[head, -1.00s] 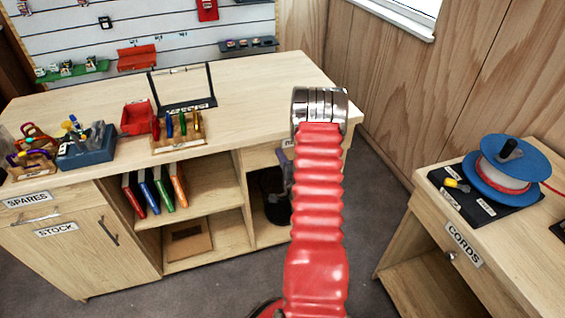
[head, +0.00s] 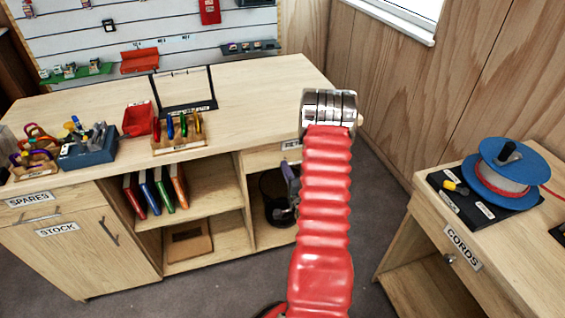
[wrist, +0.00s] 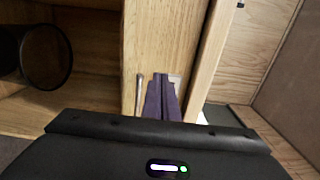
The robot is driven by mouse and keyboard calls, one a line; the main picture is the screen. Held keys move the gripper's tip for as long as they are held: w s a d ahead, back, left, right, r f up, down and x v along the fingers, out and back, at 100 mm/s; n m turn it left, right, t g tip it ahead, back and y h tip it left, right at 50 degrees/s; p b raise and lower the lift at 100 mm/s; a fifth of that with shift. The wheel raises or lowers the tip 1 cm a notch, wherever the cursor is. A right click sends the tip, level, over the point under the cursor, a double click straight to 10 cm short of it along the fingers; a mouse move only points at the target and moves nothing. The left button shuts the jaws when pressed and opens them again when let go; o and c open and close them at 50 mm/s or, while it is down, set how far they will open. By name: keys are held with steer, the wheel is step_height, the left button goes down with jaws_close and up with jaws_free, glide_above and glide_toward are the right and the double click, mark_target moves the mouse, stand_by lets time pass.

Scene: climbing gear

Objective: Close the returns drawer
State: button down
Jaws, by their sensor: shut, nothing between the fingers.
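The returns drawer (head: 262,160) is at the right end of the long counter, just under its top, above an open shelf bay. Its label (head: 291,145) is partly hidden by my arm. In the wrist view the drawer front (wrist: 165,35) is a pale wood panel with a slim handle (wrist: 139,90) and a pale label beside it. My gripper (wrist: 161,80) has purple fingers, shut and empty, in front of the panel between handle and label; I cannot tell whether they touch it. In the head view the gripper (head: 289,172) shows partly behind my red arm. How far the drawer stands out is unclear.
A black bin (head: 274,205) stands in the bay below the drawer; it also shows in the wrist view (wrist: 45,55). The cords cabinet (head: 425,230) with a blue reel (head: 512,165) stands at the right. Floor is free between cabinet and counter.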

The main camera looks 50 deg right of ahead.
steer(key=v, duration=0.8)
steer(key=shift+f, duration=0.1)
stand_by(0.4)
steer(key=s+a+f+n+g+y, duration=0.1)
steer(key=s+f+n+g+y, duration=0.2)
steer(key=f, duration=0.4)
steer(key=s+a+f+n+g+y, duration=0.2)
steer(key=s+f+n+g, duration=0.15)
steer(key=f+g, duration=0.3)
steer(key=s+a+r+n+y, duration=0.1)
steer(key=a+r+n, duration=0.8)
steer(key=a+r, duration=0.9)
steer(key=s+a+r+n+y, duration=0.1)
steer(key=a+r+n+y, duration=0.2)
steer(key=a+r+n, duration=0.5)
steer(key=a+r, duration=1)
steer(key=r, duration=0.4)
steer(key=shift+s+a+r+n, duration=0.3)
steer(key=shift+s+r+n, duration=0.05)
steer(key=shift+r, duration=0.05)
